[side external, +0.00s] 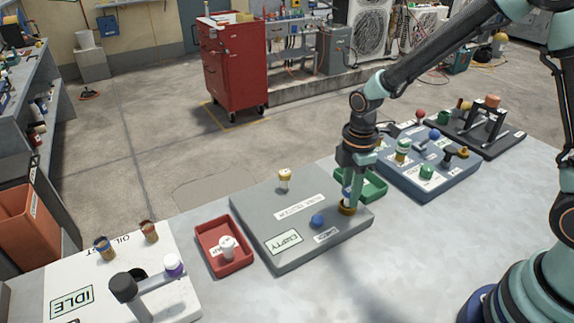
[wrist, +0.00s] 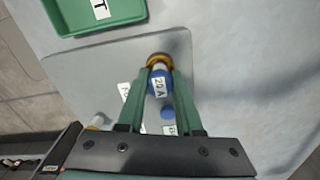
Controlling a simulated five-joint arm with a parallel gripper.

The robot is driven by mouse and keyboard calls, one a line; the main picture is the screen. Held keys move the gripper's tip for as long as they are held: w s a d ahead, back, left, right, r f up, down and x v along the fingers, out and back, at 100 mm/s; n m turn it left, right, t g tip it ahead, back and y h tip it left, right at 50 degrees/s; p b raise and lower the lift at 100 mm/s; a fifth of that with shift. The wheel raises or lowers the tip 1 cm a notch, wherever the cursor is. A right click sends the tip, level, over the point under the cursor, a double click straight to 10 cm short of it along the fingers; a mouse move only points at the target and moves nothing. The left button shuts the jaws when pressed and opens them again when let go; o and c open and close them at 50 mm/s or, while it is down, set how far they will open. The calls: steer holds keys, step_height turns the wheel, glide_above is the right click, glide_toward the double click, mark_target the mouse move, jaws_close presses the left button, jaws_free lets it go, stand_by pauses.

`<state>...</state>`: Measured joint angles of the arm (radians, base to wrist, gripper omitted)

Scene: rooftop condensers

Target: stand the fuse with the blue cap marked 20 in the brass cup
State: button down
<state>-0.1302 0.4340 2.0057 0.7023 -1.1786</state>
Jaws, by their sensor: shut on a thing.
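The fuse with the blue cap marked 20 A (wrist: 160,84) is between the fingers of my gripper (wrist: 158,88), which is shut on it. In the side view the blue cap (side external: 347,191) shows between the fingertips (side external: 348,193), roughly upright. The brass cup (side external: 346,210) is directly below, at the right end of the grey tester board; it also shows in the wrist view (wrist: 167,58). The fuse's pale lower end is at the cup's mouth. I cannot tell how deep it sits or whether it touches the bottom.
A red tray (side external: 212,232) holding a white-capped fuse stands left. A green tray (side external: 376,185) is close behind my gripper. The front table is clear.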

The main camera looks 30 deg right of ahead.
steer(key=shift+f, duration=0.35)
steer(key=c, duration=0.5)
jaws_free()
step_height(320, 180, up, 12)
stand_by(0.3)
steer(key=s+d+r+m+t, duration=0.5)
steer(key=s+r+m, duration=0.2)
steer(key=m, duration=0.8)
steer(key=shift+s+r+t, duration=0.3)
steer(key=shift+s+r, duration=0.1)
steer(key=shift+s, duration=0.85)
